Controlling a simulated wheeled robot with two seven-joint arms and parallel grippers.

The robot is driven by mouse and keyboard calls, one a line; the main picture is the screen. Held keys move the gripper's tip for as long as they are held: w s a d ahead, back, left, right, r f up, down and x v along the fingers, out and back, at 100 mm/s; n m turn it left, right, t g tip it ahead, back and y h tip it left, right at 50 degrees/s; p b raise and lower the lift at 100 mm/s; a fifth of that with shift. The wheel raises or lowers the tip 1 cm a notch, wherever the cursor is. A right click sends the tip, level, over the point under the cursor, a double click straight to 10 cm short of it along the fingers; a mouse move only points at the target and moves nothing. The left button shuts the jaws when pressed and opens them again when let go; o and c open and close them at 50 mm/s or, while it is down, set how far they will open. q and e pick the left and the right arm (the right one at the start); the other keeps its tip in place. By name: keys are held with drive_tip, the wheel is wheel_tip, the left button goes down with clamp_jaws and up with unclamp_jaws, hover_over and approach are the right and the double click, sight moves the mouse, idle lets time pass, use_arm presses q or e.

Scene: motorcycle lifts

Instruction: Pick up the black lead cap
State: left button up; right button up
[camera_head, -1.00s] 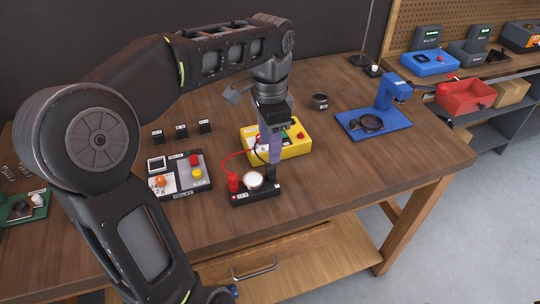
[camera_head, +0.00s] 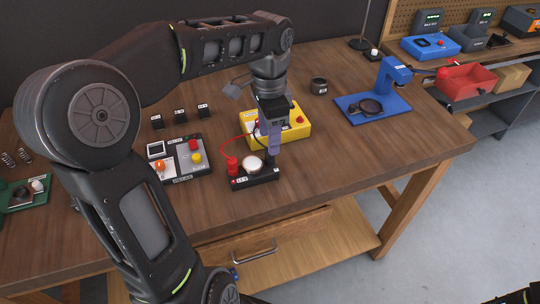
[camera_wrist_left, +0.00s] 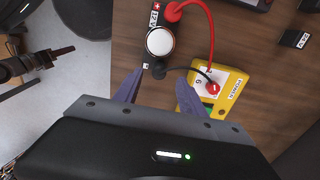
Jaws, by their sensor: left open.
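The black lead cap (camera_wrist_left: 158,68) sits at the near end of a small black cell holder (camera_head: 252,182), with a black lead running from it to the yellow meter box (camera_head: 291,130). In the head view my gripper mostly hides it. My left gripper (camera_head: 273,148) points down just above that end of the holder. In the left wrist view its purple fingers (camera_wrist_left: 158,88) are spread apart with nothing between them, the cap just beyond the fingertips. I cannot tell whether they touch it.
A red lead cap (camera_head: 232,163) sits at the other end of the holder, past a round silver-white cell (camera_head: 252,163). A relay board (camera_head: 180,158) stands to the left. A blue stand (camera_head: 375,105) is at the right. The table front is clear.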

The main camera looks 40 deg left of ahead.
use_arm(q)
wheel_tip(320, 180, down, 5)
drive_tip(key=shift+f+p, duration=0.1)
drive_tip(key=shift+p, duration=0.5)
drive_tip(key=shift+d, duration=0.1)
drive_tip(key=shift+c, duration=0.6)
clamp_jaws()
